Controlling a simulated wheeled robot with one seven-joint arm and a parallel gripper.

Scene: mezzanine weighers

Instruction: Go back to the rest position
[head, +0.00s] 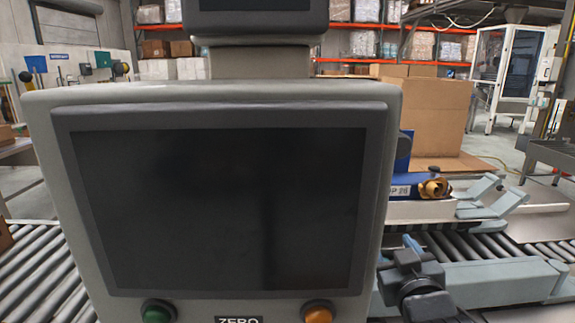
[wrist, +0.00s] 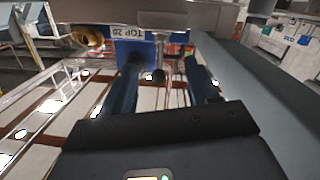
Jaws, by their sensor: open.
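My gripper (wrist: 163,80) shows in the wrist view with its two dark blue fingers apart and nothing clamped between them. A grey rod with a dark rounded end (wrist: 158,74) appears between the fingers in that view; I cannot tell its distance or whether it touches them. Beyond it is a blue box-like part with a white label (wrist: 133,33). In the head view a dark gripper part with a blue tip (head: 413,246) shows low on the right, beside the weigher terminal. The rest of my arm is mostly out of sight.
The grey weigher terminal (head: 45,150) with a dark screen, a green button (head: 157,313) and an orange button (head: 318,312) fills the head view's centre and left. Rollers (head: 40,270) run behind it. Cardboard (head: 428,115) and a brown tape roll (head: 434,188) stand right.

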